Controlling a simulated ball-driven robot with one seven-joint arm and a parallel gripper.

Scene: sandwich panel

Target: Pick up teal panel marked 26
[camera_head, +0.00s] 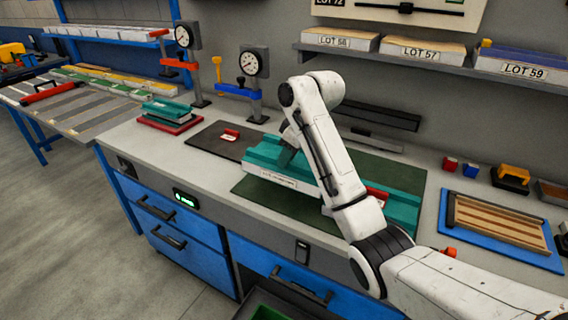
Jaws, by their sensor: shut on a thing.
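A long teal panel (262,150) with a pale front face lies over the dark green mat (258,192) on the bench. The writing on its front is too small to read, so I cannot confirm the number 26. My gripper (288,158) points down onto this panel and is shut on it; the fingertips are partly hidden. I cannot tell whether the panel is clear of what lies under it. Another teal piece (402,208) shows to the right, beyond my arm, beside a red part. My arm hides the area between them.
A smaller teal piece (168,107) sits on a red base at the bench's left. A dark mat (212,143) holds a small red item (231,135). Two dial gauges (253,64) stand behind. A blue tray (500,238) with wooden strips lies right.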

